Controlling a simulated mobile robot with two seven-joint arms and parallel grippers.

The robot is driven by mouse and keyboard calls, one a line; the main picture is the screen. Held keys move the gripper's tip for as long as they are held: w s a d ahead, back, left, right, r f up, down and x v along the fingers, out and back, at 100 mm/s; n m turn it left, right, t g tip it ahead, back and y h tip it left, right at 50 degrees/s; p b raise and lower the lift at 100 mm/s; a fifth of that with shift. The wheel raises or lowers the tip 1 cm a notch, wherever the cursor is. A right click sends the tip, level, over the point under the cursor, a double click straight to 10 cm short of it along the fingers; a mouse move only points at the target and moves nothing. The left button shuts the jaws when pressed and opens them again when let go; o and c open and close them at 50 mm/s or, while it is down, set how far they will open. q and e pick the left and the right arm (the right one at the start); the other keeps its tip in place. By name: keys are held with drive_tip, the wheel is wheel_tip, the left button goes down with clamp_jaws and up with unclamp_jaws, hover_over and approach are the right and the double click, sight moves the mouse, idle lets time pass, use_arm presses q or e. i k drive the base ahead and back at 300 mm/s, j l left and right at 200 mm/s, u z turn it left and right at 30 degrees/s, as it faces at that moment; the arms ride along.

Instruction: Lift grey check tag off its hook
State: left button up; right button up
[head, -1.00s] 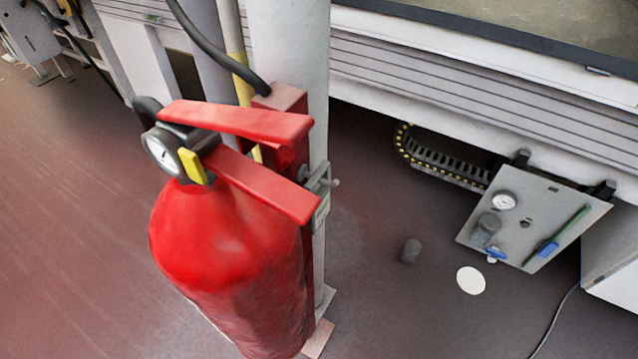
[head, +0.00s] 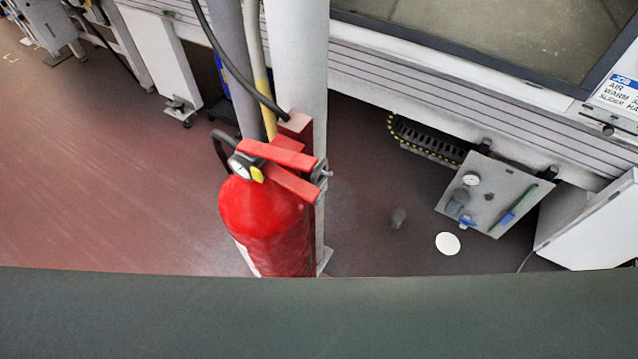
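A small grey fitting (head: 322,170) sticks out beside the handle of the red fire extinguisher (head: 262,222), against the pale post (head: 302,60). It is too small to tell the hook from the grey check tag. The extinguisher stands upright at the post, with its red handle levers and round gauge near the top. Neither of my grippers is in view.
A grey panel (head: 480,178) with a gauge and a green-and-blue tool hangs under the white machine frame (head: 450,88). Open floor (head: 90,170) lies left.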

sight(320, 182)
drive_tip(key=l+u, duration=0.15)
drive_tip(key=u, duration=0.25)
drive_tip(key=l+u, duration=0.2)
drive_tip(key=u, duration=0.25)
drive_tip(key=l+u, duration=0.45)
drive_tip(key=l, duration=0.45)
drive_tip(key=k+l, duration=0.1)
drive_tip(key=l, duration=0.3)
drive_tip(key=k+l+u, duration=0.1)
drive_tip(key=l, duration=0.35)
drive_tip(key=k+l, duration=0.1)
drive_tip(key=l, duration=0.3)
drive_tip(key=k+l+u, duration=0.1)
drive_tip(key=l, duration=0.3)
